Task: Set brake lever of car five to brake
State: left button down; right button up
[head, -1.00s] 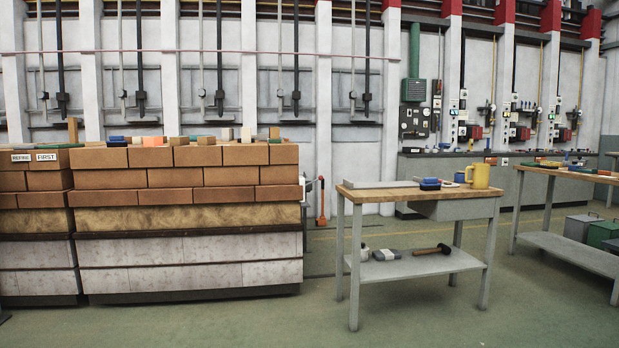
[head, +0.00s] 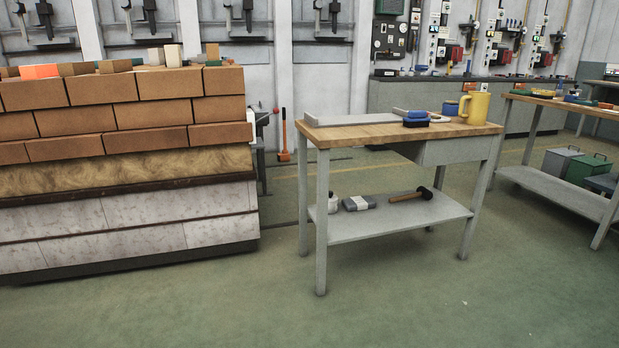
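A loaded car (head: 128,232) stands at the left, with pale grey blocks at its base, a tan fibrous layer and rows of brown bricks on top. No car number can be read on it. A thin upright orange lever-like thing (head: 284,138) with a dark top stands on the floor just past the car's right end. I cannot tell whether it is a brake lever or which car it belongs to. Neither of my grippers is in view.
A wood-topped workbench (head: 350,134) stands right of the car, holding a yellow mug (head: 474,108) and a blue brush (head: 416,118). A hammer (head: 412,195) lies on its lower shelf. Another bench (head: 560,103) is farther right. The green floor (head: 400,290) in front is clear.

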aim_at(276, 111)
jog(key=i, duration=1.6)
jog(key=i+l+u, duration=0.1)
jog(key=i, duration=1.5)
